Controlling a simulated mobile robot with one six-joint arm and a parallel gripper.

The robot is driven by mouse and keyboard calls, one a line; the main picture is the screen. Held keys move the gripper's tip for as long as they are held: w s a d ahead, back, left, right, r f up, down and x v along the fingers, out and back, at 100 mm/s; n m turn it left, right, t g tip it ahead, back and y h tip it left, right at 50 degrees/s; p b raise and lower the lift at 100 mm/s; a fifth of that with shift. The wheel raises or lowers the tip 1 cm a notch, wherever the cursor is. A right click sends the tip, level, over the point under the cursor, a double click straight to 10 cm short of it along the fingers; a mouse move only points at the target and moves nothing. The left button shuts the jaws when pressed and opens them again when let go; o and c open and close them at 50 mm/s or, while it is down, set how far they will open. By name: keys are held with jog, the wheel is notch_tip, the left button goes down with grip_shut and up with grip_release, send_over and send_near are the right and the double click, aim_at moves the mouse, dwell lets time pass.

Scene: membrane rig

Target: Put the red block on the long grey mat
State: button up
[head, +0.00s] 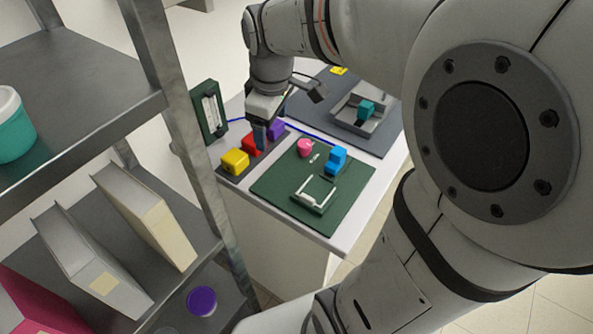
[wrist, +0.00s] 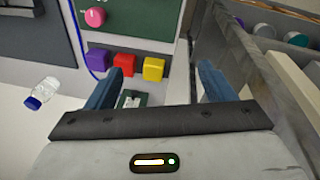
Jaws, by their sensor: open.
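The red block (head: 251,145) sits between a yellow block (head: 235,160) and a purple block (head: 276,129) on a dark grey strip (head: 227,177). In the wrist view the red block (wrist: 124,63) lies beyond my fingertips, left of centre. My gripper (head: 262,137) points down close over the row in the head view and partly hides the red block. The wrist view shows its fingers (wrist: 158,88) wide apart with nothing held. A larger grey mat (head: 386,147) lies at the back of the table; I cannot tell which grey surface is the long mat.
A green mat (head: 270,188) holds a pink piece (head: 305,147), a blue block (head: 336,160) and a white frame. A tray (head: 346,122) with a teal block stands on the back mat. A dark upright panel (head: 209,112) and a metal shelf (head: 185,130) stand left.

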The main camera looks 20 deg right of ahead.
jog(key=s+f+m+t, duration=0.1)
jog(key=s+f+m, duration=0.1)
jog(key=s+m, duration=0.7)
jog(key=s, duration=0.4)
jog(key=shift+d, duration=0.2)
